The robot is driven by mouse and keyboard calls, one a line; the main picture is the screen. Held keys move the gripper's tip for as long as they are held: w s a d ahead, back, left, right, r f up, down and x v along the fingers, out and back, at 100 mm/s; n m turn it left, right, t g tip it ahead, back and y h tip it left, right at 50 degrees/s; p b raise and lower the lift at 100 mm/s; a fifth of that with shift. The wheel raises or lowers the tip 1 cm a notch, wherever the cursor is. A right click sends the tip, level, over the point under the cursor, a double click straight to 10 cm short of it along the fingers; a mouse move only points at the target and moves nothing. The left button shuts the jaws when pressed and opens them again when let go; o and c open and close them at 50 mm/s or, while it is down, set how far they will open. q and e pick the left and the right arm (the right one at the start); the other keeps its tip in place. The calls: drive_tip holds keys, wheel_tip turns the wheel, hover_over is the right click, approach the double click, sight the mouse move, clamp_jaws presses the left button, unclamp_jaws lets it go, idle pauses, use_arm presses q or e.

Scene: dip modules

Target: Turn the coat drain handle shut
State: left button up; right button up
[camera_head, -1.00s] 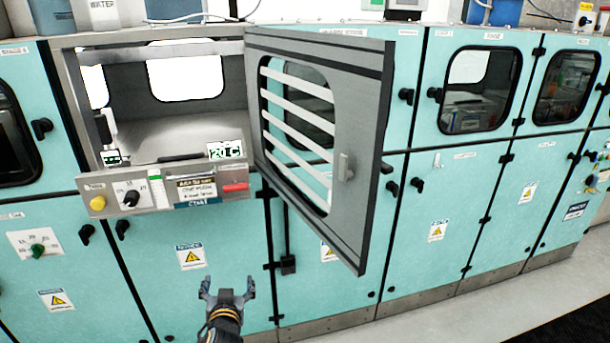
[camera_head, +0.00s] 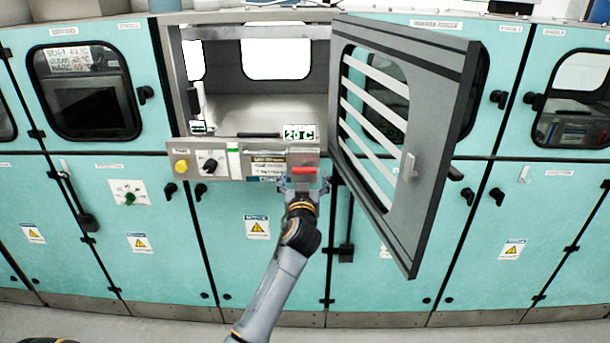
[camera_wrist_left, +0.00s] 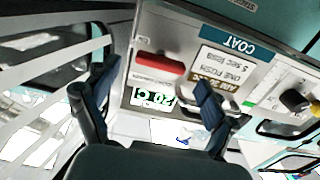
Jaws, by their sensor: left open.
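A red handle (camera_head: 305,170) lies level at the right end of the grey control panel (camera_head: 222,166) under the open chamber. In the left wrist view the red handle (camera_wrist_left: 160,63) sits beside a label reading COAT (camera_wrist_left: 238,45). I cannot read any drain marking on it. My left gripper (camera_head: 302,186) is just below and in front of the handle in the head view. In the left wrist view the open fingers (camera_wrist_left: 155,82) are spread on either side of the handle, with nothing visibly held. I cannot tell whether they touch it. My right gripper is not in view.
The barred grey door (camera_head: 440,150) stands wide open, just right of the handle. A yellow button (camera_head: 181,166) and a black knob (camera_head: 210,164) are on the panel's left part. A 20 C display (camera_head: 299,133) is above the handle. Teal cabinets line both sides.

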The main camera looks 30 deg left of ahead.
sight(304, 170)
use_arm(q)
drive_tip(key=shift+x, duration=1.45)
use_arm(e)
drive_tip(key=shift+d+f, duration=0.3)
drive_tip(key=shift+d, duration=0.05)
use_arm(q)
drive_tip(key=shift+c, duration=0.2)
drive_tip(key=c, duration=1.1)
